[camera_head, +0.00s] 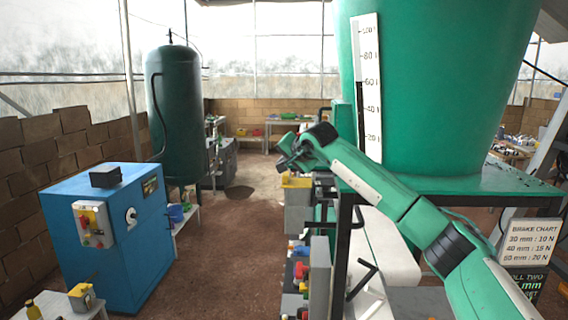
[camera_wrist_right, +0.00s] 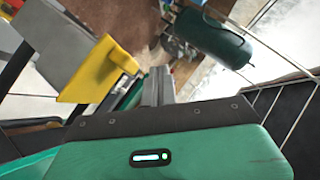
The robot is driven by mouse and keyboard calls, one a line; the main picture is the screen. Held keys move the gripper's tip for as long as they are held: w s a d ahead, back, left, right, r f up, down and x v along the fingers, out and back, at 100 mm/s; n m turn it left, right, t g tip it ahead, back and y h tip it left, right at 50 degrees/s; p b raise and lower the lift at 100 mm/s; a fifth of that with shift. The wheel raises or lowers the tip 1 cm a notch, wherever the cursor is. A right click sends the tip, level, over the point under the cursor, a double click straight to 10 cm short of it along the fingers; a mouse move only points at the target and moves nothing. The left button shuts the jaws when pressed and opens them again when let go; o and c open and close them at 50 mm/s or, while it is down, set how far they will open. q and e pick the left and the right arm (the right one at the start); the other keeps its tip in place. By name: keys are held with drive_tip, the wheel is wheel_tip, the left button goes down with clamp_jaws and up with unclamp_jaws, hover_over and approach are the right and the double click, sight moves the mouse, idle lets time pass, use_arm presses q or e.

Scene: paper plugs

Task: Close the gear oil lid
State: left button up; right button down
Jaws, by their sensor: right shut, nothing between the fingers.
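My right arm reaches in from the lower right in the head view, and its dark gripper (camera_head: 288,158) hangs in the air near a grey box with a yellow top (camera_head: 296,182). In the right wrist view my right gripper's fingers (camera_wrist_right: 158,86) are together and empty. A yellow part (camera_wrist_right: 98,72) on a grey box shows there, left of the fingers and apart from them. No label marks the gear oil, so I cannot tell whether this yellow part is its lid. My left gripper is out of view.
A large green tank (camera_head: 440,90) stands on a table at the right. Grey boxes with coloured parts (camera_head: 300,270) line the bench below my arm. A blue cabinet (camera_head: 110,235) and a dark green cylinder (camera_head: 178,110) stand left. Brown floor (camera_head: 225,245) lies open between.

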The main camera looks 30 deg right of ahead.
wheel_tip(320, 180, up, 5)
drive_tip(key=shift+s+f+p, duration=0.1)
drive_tip(key=shift+f+p, duration=0.1)
drive_tip(key=shift+p, duration=0.95)
use_arm(q)
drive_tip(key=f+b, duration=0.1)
drive_tip(key=b, duration=0.1)
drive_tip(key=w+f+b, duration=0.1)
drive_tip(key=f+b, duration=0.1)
drive_tip(key=b, duration=0.1)
use_arm(e)
drive_tip(key=s+a+r, duration=0.3)
drive_tip(key=s+r, duration=0.2)
drive_tip(key=r, duration=0.1)
drive_tip(key=shift+s+a, duration=0.3)
drive_tip(key=shift+a, duration=0.05)
